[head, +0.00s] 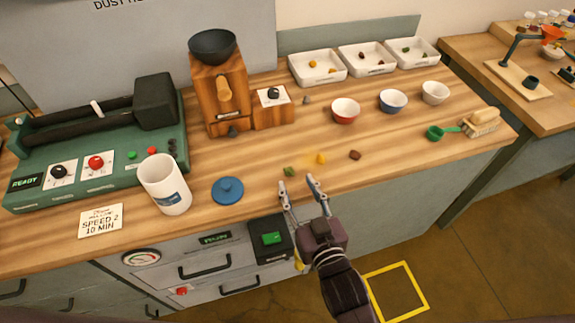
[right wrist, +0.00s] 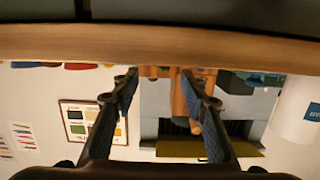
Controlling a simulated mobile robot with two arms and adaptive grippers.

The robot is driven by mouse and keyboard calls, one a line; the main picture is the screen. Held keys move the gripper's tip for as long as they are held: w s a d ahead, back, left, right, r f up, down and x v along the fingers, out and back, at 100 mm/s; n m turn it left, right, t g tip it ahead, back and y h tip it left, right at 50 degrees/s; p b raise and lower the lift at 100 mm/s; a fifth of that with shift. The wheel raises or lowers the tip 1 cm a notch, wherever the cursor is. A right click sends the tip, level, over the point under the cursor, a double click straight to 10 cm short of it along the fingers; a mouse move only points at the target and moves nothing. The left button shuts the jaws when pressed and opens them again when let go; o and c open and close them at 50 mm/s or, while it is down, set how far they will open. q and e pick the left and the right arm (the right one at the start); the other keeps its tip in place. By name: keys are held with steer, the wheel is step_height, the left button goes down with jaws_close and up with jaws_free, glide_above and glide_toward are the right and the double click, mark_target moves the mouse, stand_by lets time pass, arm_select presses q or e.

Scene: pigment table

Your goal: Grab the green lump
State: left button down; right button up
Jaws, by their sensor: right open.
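The green lump (head: 289,171) is small and lies near the front edge of the wooden tabletop in the head view. My right gripper (head: 297,183) is open and empty at the table's front edge, with its fingertips just short of the green lump in the picture. In the right wrist view my right gripper (right wrist: 160,74) shows two spread fingers with nothing between them, and I cannot make out the green lump there. My left gripper is not in view.
A yellow lump (head: 321,158) and a brown lump (head: 355,155) lie to the right of the green one. A blue lid (head: 228,190) and a white jar (head: 165,186) stand to the left. The table's edge (right wrist: 160,43) crosses the right wrist view.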

mark_target(289, 171)
steer(key=shift+w+a+r, duration=0.1)
steer(key=shift+w+a, duration=0.2)
steer(key=shift+w, duration=0.45)
steer(key=p+x, duration=0.1)
steer(key=x, duration=0.4)
steer(key=shift+a+r+p, duration=0.1)
steer(key=shift+r+p, duration=0.05)
steer(key=shift+p, duration=0.15)
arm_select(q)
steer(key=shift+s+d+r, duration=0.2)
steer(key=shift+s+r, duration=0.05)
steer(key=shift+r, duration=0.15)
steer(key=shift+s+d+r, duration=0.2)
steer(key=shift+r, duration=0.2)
arm_select(e)
steer(key=shift+c, duration=0.2)
jaws_close()
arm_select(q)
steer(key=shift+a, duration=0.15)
